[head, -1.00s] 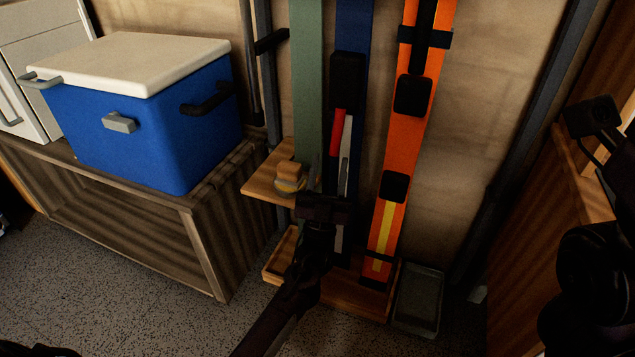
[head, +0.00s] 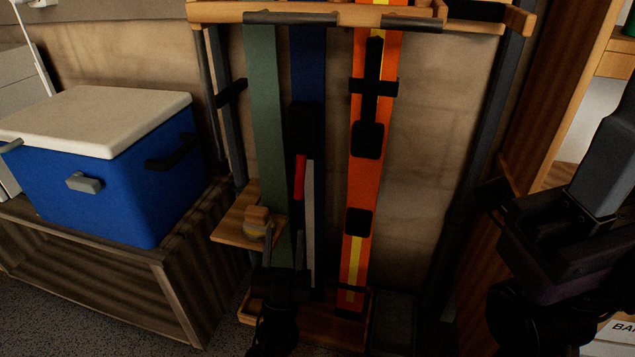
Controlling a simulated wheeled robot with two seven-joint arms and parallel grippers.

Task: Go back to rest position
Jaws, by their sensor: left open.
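My left gripper (head: 284,255) is low in the middle of the head view, its arm coming up from the bottom edge.
A green ski (head: 266,90) and an orange ski (head: 375,180) stand in a wooden rack (head: 350,15). A blue cooler (head: 125,195) with a white lid sits on a wooden bench (head: 180,300) at left. A wooden cabinet or door panel (head: 560,90) is at right.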

